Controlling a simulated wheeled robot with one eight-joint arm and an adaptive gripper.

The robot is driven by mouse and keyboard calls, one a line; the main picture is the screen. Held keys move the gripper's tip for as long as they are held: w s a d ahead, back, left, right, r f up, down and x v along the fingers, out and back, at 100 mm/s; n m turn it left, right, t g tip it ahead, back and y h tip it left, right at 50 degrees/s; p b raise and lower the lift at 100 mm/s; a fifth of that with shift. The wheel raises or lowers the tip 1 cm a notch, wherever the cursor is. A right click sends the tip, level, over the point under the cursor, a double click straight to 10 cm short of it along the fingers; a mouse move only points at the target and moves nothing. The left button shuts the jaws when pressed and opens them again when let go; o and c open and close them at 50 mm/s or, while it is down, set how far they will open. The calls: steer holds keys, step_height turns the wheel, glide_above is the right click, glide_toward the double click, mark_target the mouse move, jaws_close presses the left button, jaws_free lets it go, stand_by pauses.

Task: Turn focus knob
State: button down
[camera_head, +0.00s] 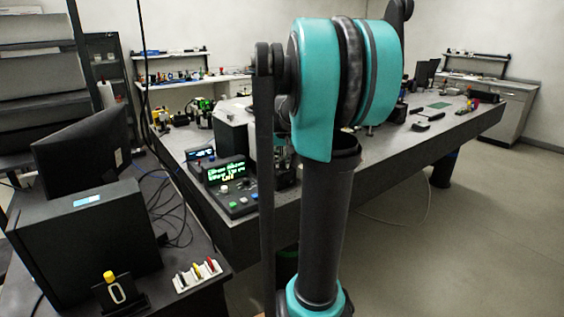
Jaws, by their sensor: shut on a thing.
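My teal and black arm stands large in the middle of the head view and covers part of the bench. I cannot make out my gripper; the arm seems to hide it. A dark control box with a lit green text display (226,171) stands on the near left part of the dark bench (400,150). Its panel (241,204) carries small coloured buttons or knobs. I cannot tell which part is the focus knob. Dark equipment (285,178) shows partly between the control box and my arm, too unclear to name.
A monitor (82,138) and a black case (85,240) stand on the near left desk. A small rack with coloured items (197,274) and a yellow-topped holder (118,294) are at its front. Cables lie behind. Floor at right is mostly clear.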

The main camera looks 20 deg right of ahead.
steer(key=shift+d+n+y, duration=0.1)
steer(key=shift+n+y, duration=0.5)
steer(key=shift+n, duration=1)
steer(key=c, duration=1.4)
jaws_free()
steer(key=v, duration=1.2)
steer(key=shift+s+d, duration=0.1)
